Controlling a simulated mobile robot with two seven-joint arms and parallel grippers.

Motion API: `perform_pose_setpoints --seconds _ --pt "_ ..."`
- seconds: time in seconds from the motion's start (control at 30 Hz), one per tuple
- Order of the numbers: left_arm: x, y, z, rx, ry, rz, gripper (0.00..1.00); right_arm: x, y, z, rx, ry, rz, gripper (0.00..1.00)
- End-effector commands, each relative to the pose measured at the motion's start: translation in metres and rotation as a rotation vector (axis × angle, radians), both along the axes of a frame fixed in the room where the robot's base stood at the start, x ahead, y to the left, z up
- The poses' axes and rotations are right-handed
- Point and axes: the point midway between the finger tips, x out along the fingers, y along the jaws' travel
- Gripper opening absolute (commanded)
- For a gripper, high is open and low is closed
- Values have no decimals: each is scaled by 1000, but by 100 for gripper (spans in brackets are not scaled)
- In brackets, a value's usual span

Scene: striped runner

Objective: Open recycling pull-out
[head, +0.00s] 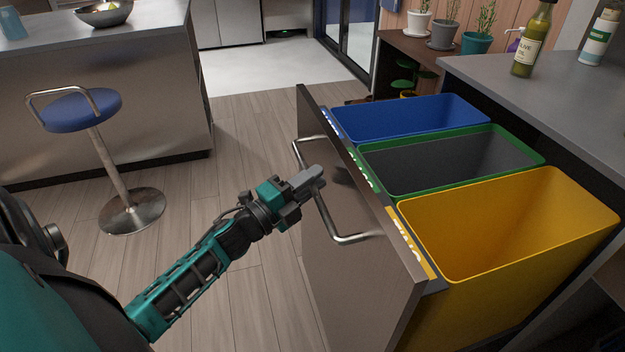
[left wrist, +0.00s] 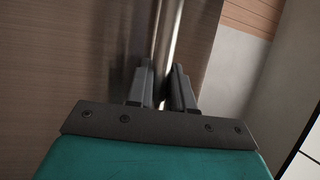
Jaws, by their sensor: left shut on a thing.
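The recycling pull-out stands far out from under the counter. Its dark brown front panel (head: 345,215) faces left in the head view. Inside it are a blue bin (head: 400,122), a grey bin with a green rim (head: 450,165) and a yellow bin (head: 500,230), all of which look empty. A metal bar handle (head: 335,228) runs along the front panel. My left gripper (head: 312,182) is shut on this handle near its middle. In the left wrist view, the handle (left wrist: 167,50) passes between the two fingers (left wrist: 160,88). My right gripper is not in view.
A blue-seated stool (head: 82,110) stands on the wood floor at left, beside a kitchen island (head: 110,75). The counter (head: 540,85) at right holds an olive oil bottle (head: 533,40) and another bottle (head: 599,36). Potted plants (head: 443,33) stand behind. The floor between stool and panel is clear.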

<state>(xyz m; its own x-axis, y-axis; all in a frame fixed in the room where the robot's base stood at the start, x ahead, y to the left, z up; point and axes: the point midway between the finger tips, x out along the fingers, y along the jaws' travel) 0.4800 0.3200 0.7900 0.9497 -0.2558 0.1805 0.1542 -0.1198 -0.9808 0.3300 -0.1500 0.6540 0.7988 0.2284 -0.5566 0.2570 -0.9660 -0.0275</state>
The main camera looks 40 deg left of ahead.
Motion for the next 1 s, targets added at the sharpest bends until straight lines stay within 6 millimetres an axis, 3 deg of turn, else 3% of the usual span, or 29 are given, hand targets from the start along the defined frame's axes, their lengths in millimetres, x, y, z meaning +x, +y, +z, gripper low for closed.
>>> perform_pose_setpoints --seconds 0.23,0.57,0.77,1.0 --pt "0 0 0 -1 1 1 42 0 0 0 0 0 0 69" --pt "-5 1 -2 -2 3 0 42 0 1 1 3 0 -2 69" --pt "-34 9 -8 -2 6 2 42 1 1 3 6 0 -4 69" --pt "-84 23 -17 -1 7 2 42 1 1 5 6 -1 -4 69"
